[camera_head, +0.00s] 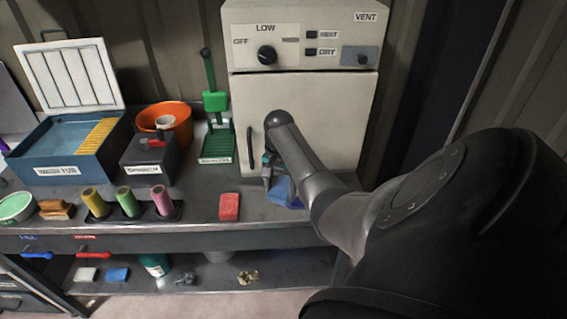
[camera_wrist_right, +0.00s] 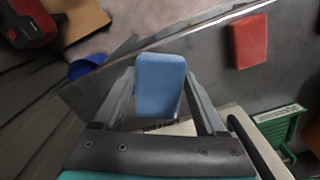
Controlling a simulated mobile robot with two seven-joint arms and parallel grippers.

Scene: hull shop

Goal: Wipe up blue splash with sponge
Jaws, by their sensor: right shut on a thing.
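My right gripper (camera_wrist_right: 158,92) is shut on a light blue sponge (camera_wrist_right: 158,82), which stands out between its fingers in the right wrist view. In the head view the sponge (camera_head: 282,188) shows partly below my right forearm, at the worktop in front of the cream oven. A darker blue patch, seemingly the blue splash (camera_wrist_right: 86,66), lies beside the sponge on the worktop in the right wrist view. A bit of that darker blue (camera_head: 296,204) also shows by the arm in the head view; the arm hides the rest. I cannot tell whether the sponge touches the worktop. My left gripper is not in view.
A red block (camera_head: 229,207) lies on the worktop left of the gripper. The cream oven (camera_head: 305,110) with its handle stands close behind.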

